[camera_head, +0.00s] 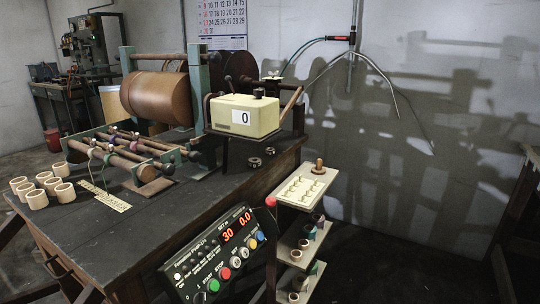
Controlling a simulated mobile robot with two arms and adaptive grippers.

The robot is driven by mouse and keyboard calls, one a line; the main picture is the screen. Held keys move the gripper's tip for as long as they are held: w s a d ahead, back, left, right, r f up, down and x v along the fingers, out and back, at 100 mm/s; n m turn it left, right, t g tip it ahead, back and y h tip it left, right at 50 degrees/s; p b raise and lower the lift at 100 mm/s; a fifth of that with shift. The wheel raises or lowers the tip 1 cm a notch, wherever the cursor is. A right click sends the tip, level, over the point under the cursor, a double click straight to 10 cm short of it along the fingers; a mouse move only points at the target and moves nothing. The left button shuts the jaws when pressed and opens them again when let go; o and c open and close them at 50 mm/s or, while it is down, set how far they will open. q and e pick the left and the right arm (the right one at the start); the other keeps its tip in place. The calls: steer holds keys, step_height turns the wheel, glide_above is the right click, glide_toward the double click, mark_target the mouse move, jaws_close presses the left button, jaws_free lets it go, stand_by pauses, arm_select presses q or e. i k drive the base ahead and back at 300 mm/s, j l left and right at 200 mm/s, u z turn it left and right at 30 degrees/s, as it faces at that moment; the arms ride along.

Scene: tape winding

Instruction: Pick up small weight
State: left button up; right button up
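No gripper of mine shows in the head view. I cannot tell for sure which thing is the small weight. Two small dark metal pieces lie on the dark workbench, right of its middle and below the cream box: a nearer one (255,162) and a farther one (269,151). They are close together but apart, and nothing covers them. A small brown knob-like piece (318,167) stands at the back of the white top tray of the shelf stand. Small dark and coloured pieces (309,232) sit on the lower shelves, partly hidden.
The workbench (110,250) carries a winding machine with a brown drum (158,97), a cream counter box (242,116) reading 0, and several tan cups (37,199). A control panel (222,255) slopes at its front. The shelf stand (290,188) is right of it.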

mark_target(269, 151)
steer(key=i+l+u, duration=0.1)
steer(key=i+l, duration=0.95)
steer(key=u, duration=0.4)
steer(key=i+l+u, duration=0.1)
steer(key=u, duration=0.35)
steer(key=l+u, duration=0.2)
steer(key=u, duration=0.2)
